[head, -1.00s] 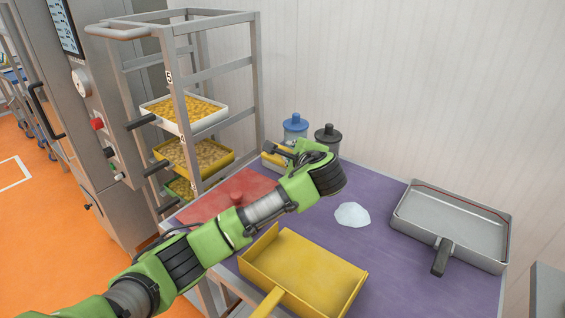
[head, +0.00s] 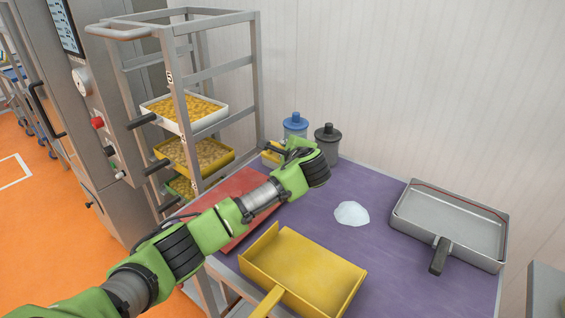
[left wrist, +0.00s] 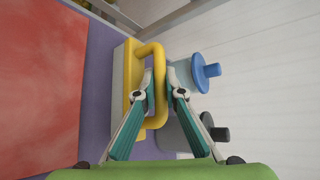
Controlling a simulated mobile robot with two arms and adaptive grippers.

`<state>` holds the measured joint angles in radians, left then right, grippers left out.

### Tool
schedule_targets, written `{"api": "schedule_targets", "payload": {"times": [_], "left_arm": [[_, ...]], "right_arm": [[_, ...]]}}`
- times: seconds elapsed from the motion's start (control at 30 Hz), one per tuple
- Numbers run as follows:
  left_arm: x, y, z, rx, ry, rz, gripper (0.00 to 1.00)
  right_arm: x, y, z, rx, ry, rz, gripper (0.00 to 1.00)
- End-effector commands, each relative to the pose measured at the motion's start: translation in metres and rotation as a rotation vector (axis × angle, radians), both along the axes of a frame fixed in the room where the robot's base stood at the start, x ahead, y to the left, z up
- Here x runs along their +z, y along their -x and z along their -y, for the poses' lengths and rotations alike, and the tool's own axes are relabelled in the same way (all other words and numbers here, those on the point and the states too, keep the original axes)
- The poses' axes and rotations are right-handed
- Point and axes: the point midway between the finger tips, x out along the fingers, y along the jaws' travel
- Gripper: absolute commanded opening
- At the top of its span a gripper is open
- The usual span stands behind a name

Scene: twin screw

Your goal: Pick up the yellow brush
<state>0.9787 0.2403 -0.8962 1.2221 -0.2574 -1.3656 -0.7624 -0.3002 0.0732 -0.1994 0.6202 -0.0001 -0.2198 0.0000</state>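The yellow brush (left wrist: 138,128) stands at the back left of the purple table, with a yellow looped handle and a pale lower part. In the head view the brush (head: 268,159) is partly hidden by my left gripper (head: 279,149). In the left wrist view the two fingers of my left gripper (left wrist: 161,88) are drawn in close on either side of the handle bar, which lies between the fingertips. The brush appears to rest on the table. My right gripper is not in view.
A blue-lidded container (head: 295,127) and a black-lidded one (head: 327,142) stand just behind the brush. A red board (head: 235,190), yellow scoop (head: 305,268), white powder pile (head: 351,213) and metal pan (head: 455,222) are on the purple table (head: 395,262). A tray rack (head: 180,90) stands left.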

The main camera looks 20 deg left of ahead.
Motion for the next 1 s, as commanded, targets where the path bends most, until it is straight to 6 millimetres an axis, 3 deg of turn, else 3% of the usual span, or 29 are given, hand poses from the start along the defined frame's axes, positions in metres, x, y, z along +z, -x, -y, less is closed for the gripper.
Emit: {"api": "schedule_targets", "payload": {"times": [0.37,0.63,0.77,0.9,1.0], "left_arm": [[0.003,0.0,0.0,0.001,0.0,0.002,0.0],[0.034,0.001,-0.001,0.001,0.003,0.005,0.0],[0.056,0.02,-0.006,-0.001,0.002,0.006,0.0],[0.09,0.047,-0.014,0.0,0.002,0.008,0.0],[0.099,0.068,-0.02,-0.001,0.0,0.003,0.0]], "right_arm": [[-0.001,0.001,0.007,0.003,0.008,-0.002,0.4],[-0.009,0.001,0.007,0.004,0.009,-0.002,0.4],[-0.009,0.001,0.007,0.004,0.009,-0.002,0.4],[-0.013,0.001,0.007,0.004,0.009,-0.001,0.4],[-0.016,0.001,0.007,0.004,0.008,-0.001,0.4]]}}
